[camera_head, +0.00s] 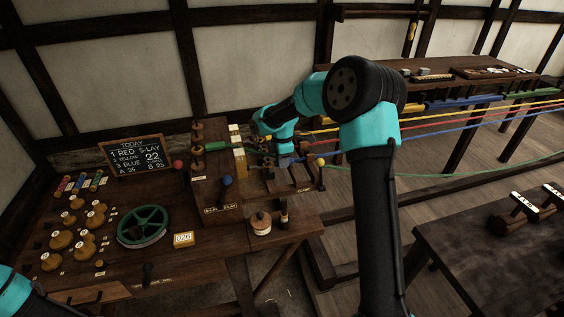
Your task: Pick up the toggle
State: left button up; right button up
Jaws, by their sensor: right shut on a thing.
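My right arm rises through the middle and bends left and away. Its gripper (268,150) is shut beside the wooden stand (216,175), close to the stretched strands. What lies between the fingers is small, dark and partly hidden, so I cannot tell whether it is the toggle. A short green rod (215,146) sits on the stand, left of the gripper. Two dark pieces with white labels (524,206) lie on the right-hand table. Only a cyan part of my left arm shows at the lower left corner; its gripper is out of view.
The left bench holds a green wheel (142,226), several spools (62,240) and a chalkboard (138,156). The right-hand table (500,265) is mostly bare.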

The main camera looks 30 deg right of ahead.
jog(key=shift+r, duration=0.1)
jog(key=shift+r, duration=1.3)
jog(key=s+a+r, duration=0.2)
jog(key=s+a, duration=0.6)
jog(key=s, duration=0.5)
jog(key=shift+s+a, duration=0.2)
jog(key=shift+s, duration=0.15)
jog(key=shift+w+r, duration=0.1)
jog(key=shift+r, duration=0.05)
jog(key=w+d, duration=0.7)
jog(key=w, duration=0.2)
jog(key=shift+w, duration=0.4)
jog(key=shift+f, duration=0.35)
jog(key=shift+f, duration=1.7)
jog(key=shift+f, duration=0.15)
